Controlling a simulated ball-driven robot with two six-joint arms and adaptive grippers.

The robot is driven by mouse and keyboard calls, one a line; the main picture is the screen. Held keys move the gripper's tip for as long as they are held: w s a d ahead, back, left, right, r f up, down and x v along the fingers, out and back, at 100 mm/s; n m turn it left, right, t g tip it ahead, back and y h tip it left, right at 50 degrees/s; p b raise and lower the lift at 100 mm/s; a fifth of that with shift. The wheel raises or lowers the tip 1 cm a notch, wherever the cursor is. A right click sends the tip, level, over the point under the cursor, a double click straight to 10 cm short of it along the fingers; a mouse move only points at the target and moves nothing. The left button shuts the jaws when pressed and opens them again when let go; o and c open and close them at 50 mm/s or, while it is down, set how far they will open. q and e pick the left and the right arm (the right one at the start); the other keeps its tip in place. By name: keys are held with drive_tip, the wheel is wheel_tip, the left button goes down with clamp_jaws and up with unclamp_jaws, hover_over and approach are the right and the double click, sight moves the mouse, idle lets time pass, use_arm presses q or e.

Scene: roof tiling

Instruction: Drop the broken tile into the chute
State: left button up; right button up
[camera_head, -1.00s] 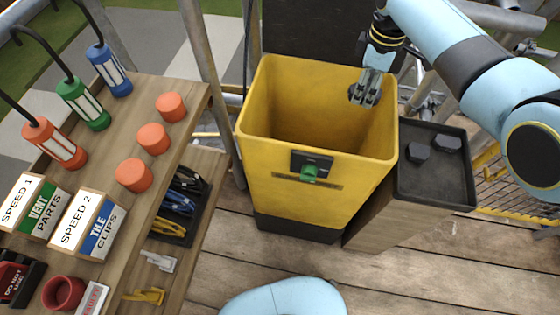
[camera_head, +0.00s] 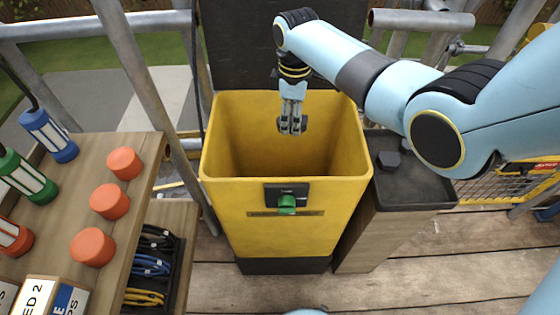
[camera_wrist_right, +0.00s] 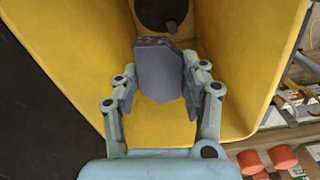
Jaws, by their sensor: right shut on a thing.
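The yellow chute (camera_head: 285,219) stands upright in the middle of the head view, its open top facing up. My right gripper (camera_head: 291,125) points down over the chute's opening, near its back side. It is shut on the broken tile, a dark grey piece (camera_wrist_right: 159,71) with an uneven edge. The tile shows between the fingers in the right wrist view, with the yellow inner walls of the chute around and below it. In the head view the fingers hide most of the tile. My left gripper is not in view.
A wooden shelf with orange cylinders (camera_head: 110,201) and lamps (camera_head: 49,136) stands left of the chute. A dark tray (camera_head: 409,184) with black lumps adjoins it on the right. A metal post (camera_head: 137,73) rises at the chute's left. Wooden decking (camera_head: 420,248) lies in front.

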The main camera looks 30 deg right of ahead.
drive_tip(key=o, duration=1.4)
drive_tip(key=shift+c, duration=0.2)
wheel_tip(320, 180, up, 12)
